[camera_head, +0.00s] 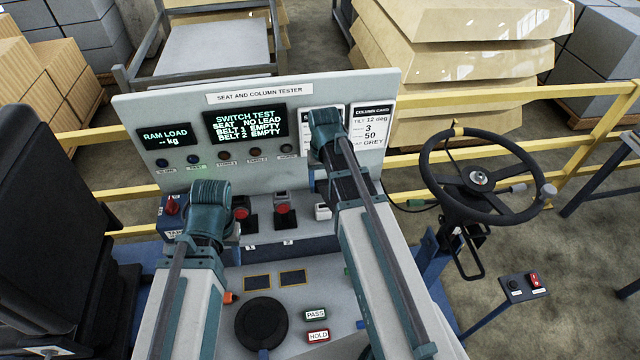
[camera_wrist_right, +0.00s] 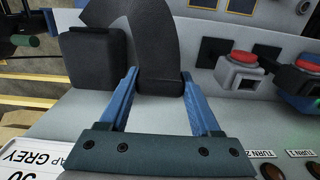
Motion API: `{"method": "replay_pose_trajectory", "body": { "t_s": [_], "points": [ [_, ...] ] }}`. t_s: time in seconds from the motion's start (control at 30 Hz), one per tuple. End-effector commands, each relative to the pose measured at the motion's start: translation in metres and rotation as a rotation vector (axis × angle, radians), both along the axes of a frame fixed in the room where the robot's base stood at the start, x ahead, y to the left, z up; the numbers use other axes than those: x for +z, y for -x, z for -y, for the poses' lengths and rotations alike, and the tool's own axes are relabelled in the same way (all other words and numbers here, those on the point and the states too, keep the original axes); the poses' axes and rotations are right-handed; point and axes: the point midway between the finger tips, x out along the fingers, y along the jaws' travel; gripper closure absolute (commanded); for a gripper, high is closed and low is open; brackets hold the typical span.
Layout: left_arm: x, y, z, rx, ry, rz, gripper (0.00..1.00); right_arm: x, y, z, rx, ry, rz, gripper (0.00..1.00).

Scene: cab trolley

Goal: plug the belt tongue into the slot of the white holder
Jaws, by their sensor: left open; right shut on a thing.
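A small white block (camera_head: 322,211), which looks like the white holder, stands on the tester's ledge at the right of two red-button buckles (camera_head: 283,209).
The tester panel (camera_head: 300,97) stands behind the ledge; its display (camera_head: 245,122) reads both belts empty. A black block (camera_wrist_right: 93,60) sits beside the right gripper's finger. A steering wheel (camera_head: 480,178) is at the right, a black seat (camera_head: 45,200) at the left.

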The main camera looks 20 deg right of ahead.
Motion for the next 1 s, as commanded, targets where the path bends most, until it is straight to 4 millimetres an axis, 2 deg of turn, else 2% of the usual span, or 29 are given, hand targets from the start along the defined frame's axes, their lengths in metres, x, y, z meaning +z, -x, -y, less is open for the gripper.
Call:
{"method": "replay_pose_trajectory", "body": {
  "t_s": [0.37, 0.8, 1.0],
  "points": [
    [-0.011, 0.000, 0.000, -0.001, 0.000, 0.000, 0.54, -0.011, 0.000, 0.000, 0.000, 0.000, 0.000, 1.00],
    [-0.049, 0.000, 0.000, -0.005, -0.001, 0.001, 0.54, -0.049, 0.000, 0.000, 0.000, 0.000, 0.000, 1.00],
    [-0.058, 0.000, 0.000, -0.008, -0.001, 0.001, 0.54, -0.058, 0.000, 0.000, 0.000, 0.000, 0.000, 1.00]
  ]
}}
